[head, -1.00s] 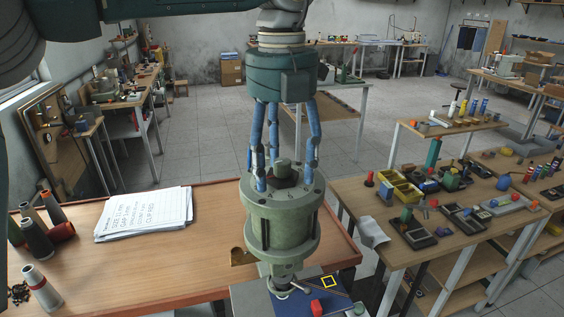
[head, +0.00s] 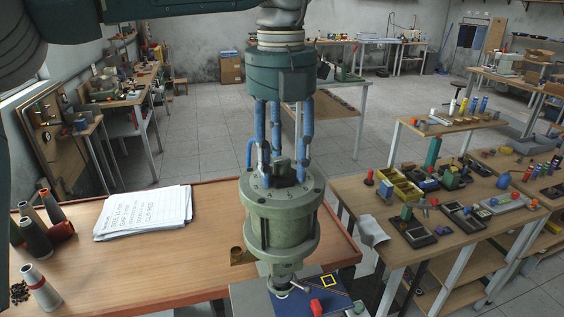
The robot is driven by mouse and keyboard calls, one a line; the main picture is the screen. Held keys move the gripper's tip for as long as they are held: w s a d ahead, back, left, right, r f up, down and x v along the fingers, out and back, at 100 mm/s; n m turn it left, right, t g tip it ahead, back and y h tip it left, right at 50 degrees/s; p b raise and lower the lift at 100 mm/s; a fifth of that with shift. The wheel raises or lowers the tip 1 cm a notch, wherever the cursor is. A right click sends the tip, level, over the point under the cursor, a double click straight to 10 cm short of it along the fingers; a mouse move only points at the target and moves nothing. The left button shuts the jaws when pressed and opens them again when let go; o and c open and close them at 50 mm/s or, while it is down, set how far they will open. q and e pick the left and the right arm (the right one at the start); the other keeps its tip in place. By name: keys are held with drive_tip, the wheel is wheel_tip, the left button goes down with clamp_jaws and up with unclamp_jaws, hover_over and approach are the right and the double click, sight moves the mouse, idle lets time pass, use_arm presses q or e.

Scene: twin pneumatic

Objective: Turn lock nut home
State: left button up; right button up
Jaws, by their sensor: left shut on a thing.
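A green cylindrical pneumatic unit (head: 281,235) stands upright at the front right of the wooden table, over a dark blue base plate. Its round top flange carries markings. My left gripper (head: 284,176) hangs straight down from above, with its blue fingers around the small parts on the centre of the flange. The fingers are shut on the lock nut, which is small, dark and largely hidden between the fingertips. My right gripper is not in view.
A stack of written papers (head: 145,212) lies on the table left of the unit. A side bench (head: 400,240) holds several small parts.

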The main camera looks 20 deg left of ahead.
use_arm(q)
drive_tip(key=m, duration=0.5)
drive_tip(key=shift+s+f, duration=0.15)
drive_tip(key=m+p, duration=0.2)
drive_tip(key=m, duration=0.4)
drive_tip(key=shift+a, duration=0.15)
drive_tip(key=shift+m, duration=0.3)
drive_tip(key=o, duration=1)
drive_tip(key=shift+o, duration=0.8)
drive_tip(key=shift+a, duration=0.25)
drive_tip(key=shift+r, duration=0.4)
wheel_tip(320, 180, up, 12)
drive_tip(key=shift+f, duration=0.25)
